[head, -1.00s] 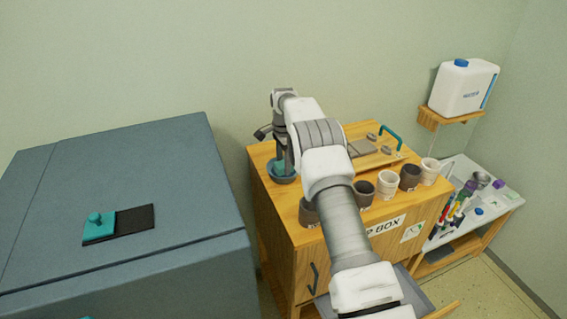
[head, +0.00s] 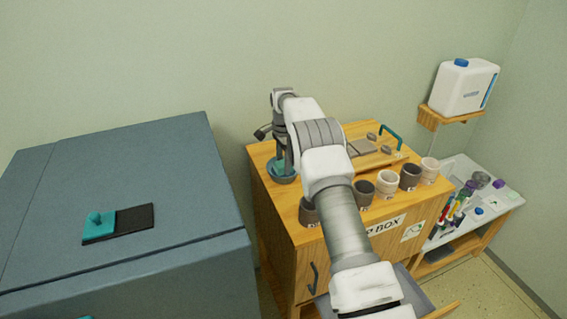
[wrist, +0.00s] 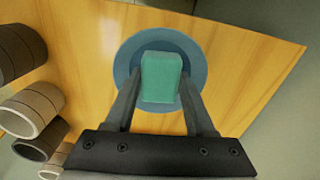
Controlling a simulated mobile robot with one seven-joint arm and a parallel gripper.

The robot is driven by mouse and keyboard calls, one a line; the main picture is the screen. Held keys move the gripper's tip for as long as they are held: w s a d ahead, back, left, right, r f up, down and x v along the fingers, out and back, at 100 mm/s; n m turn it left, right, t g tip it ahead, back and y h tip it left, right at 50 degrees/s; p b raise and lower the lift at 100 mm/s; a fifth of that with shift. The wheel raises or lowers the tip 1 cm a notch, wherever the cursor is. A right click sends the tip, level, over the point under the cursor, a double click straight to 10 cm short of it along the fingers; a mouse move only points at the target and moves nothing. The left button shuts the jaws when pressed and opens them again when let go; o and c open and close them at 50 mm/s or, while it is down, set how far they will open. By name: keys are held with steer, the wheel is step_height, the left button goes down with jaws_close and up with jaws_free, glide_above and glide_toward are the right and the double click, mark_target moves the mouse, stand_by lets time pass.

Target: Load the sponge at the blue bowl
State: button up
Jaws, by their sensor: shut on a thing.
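The blue bowl (head: 281,174) stands on the left part of the wooden cabinet top, and it also shows in the wrist view (wrist: 196,55). My gripper (head: 281,160) is over the bowl, pointing down. In the wrist view my gripper (wrist: 160,92) is shut on a teal sponge (wrist: 161,76), one finger on each side. The sponge appears inside the bowl's outline; I cannot tell whether it touches the bowl's bottom. In the head view the sponge is hidden by the gripper and bowl.
Several dark and white cups (head: 387,183) line the cabinet's front edge. A drawer (head: 418,294) is open below.

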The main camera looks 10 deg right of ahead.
mark_target(283, 163)
steer(key=shift+r+p, duration=2.05)
steer(key=shift+r, duration=1.45)
